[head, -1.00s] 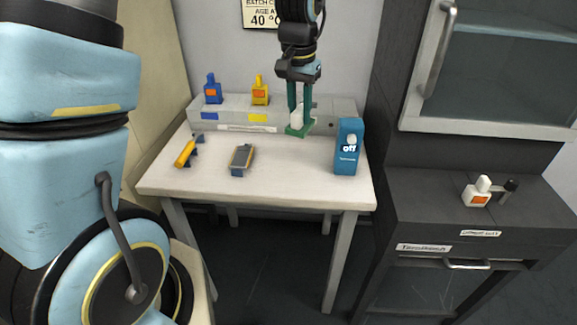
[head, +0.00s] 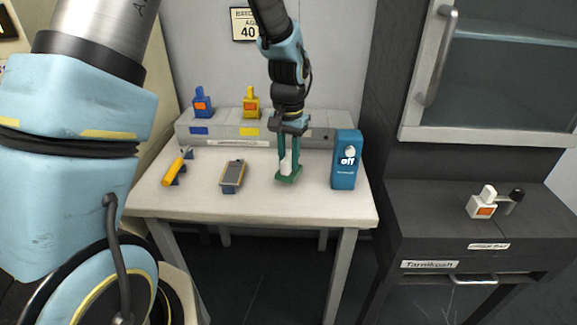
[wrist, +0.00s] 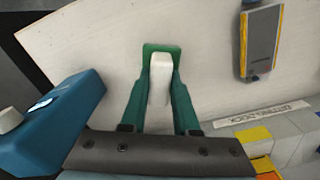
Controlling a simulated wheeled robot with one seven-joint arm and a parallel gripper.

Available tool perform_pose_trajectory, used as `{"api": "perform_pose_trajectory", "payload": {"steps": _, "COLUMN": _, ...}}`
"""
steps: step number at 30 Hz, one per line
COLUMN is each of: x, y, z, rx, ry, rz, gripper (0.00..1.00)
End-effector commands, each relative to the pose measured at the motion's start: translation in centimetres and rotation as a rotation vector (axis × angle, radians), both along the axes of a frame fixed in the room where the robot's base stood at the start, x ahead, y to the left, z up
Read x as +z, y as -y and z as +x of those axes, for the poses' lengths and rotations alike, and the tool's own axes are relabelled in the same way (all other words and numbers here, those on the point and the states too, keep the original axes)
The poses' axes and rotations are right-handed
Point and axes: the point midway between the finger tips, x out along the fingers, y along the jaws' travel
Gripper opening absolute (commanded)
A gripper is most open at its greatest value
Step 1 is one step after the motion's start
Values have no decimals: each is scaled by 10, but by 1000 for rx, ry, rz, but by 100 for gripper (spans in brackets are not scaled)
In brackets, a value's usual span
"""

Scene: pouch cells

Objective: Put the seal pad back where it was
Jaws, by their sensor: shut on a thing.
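My gripper (head: 288,178) is shut on a white block with a green foot, taken here as the seal pad (head: 286,165). In the wrist view, the seal pad (wrist: 160,82) stands between the two green fingers (wrist: 161,100), its green foot at their far end. It is upright, over the right part of the white table (head: 262,205), left of the blue box. I cannot tell whether its foot touches the table. The fingers hide part of it.
Behind is a grey rack (head: 225,133) with blue (head: 202,104) and yellow (head: 251,103) pieces. A blue box reading "off" (head: 346,172), a grey device (head: 233,175) and an orange tool (head: 176,166) stand around. A white bottle-like piece (head: 482,206) is on the dark cabinet (head: 430,225).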

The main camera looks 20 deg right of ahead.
Motion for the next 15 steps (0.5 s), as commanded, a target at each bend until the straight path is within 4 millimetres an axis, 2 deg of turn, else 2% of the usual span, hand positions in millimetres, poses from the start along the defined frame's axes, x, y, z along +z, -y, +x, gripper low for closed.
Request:
{"api": "perform_pose_trajectory", "payload": {"steps": 3, "x": -18, "y": -1, "z": -1, "rx": 0, "ry": -4, "rz": 4, "gripper": 0}}
{"api": "perform_pose_trajectory", "payload": {"steps": 6, "x": -27, "y": -1, "z": -1, "rx": 1, "ry": -2, "rz": 2, "gripper": 0}}
{"api": "perform_pose_trajectory", "payload": {"steps": 15, "x": -29, "y": 0, "z": 0, "rx": 1, "ry": -1, "rz": 1, "gripper": 0}}
